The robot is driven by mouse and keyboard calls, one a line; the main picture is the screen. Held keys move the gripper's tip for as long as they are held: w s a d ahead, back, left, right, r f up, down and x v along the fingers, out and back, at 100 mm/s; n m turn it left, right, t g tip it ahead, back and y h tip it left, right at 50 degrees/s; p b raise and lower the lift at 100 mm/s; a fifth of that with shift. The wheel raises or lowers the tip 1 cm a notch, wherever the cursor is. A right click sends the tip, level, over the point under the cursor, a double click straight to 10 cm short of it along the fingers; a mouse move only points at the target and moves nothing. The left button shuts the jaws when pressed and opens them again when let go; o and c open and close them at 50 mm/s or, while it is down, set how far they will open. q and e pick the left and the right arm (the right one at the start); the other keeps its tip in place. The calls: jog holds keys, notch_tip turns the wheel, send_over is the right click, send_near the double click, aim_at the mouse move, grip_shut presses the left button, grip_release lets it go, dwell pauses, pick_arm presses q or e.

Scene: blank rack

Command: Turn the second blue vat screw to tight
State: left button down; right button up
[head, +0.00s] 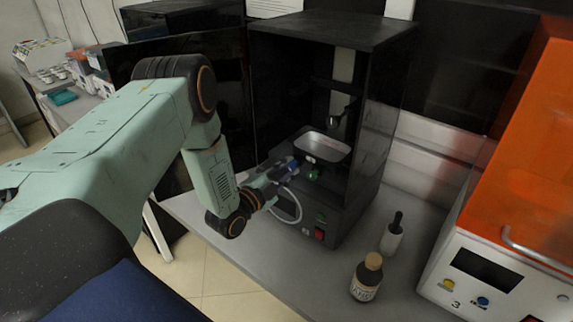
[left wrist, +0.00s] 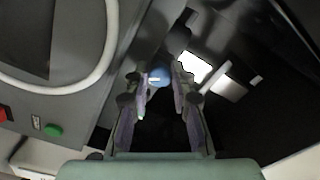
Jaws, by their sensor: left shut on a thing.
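The black resin printer (head: 382,115) stands open at the front, with a grey vat (head: 323,147) inside. A blue vat screw (head: 291,163) sits at the vat's near left side. My left gripper (head: 279,173) reaches into the printer from the left and is shut on this screw. In the left wrist view the blue screw (left wrist: 161,76) shows between the two fingertips, with a small pale mark on it. A second blue screw is not clearly visible. My right gripper is not in view.
A pale cable (head: 298,207) loops close below the gripper. The printer's front has a red switch (head: 319,234) and a green button (head: 322,217). A brown bottle (head: 367,278) and a dark-topped bottle (head: 392,236) stand right, before an orange-lidded machine (head: 520,150).

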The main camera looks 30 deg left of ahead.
pick_arm(q)
jog(key=m+p, duration=0.1)
jog(key=m, duration=0.2)
jog(key=shift+w+r+m+p, duration=0.15)
jog(key=shift+r+m+p, duration=0.15)
jog(key=shift+r+p, duration=0.1)
jog(key=shift+f+m+p, duration=0.1)
jog(key=shift+m+p, duration=0.7)
jog(key=shift+m, duration=0.9)
jog(key=c, duration=1.4)
grip_release()
jog(key=shift+f, duration=0.15)
jog(key=shift+s, duration=0.2)
jog(key=s, duration=1.1)
jog(key=shift+s+a, duration=0.35)
jog(key=shift+a, duration=0.05)
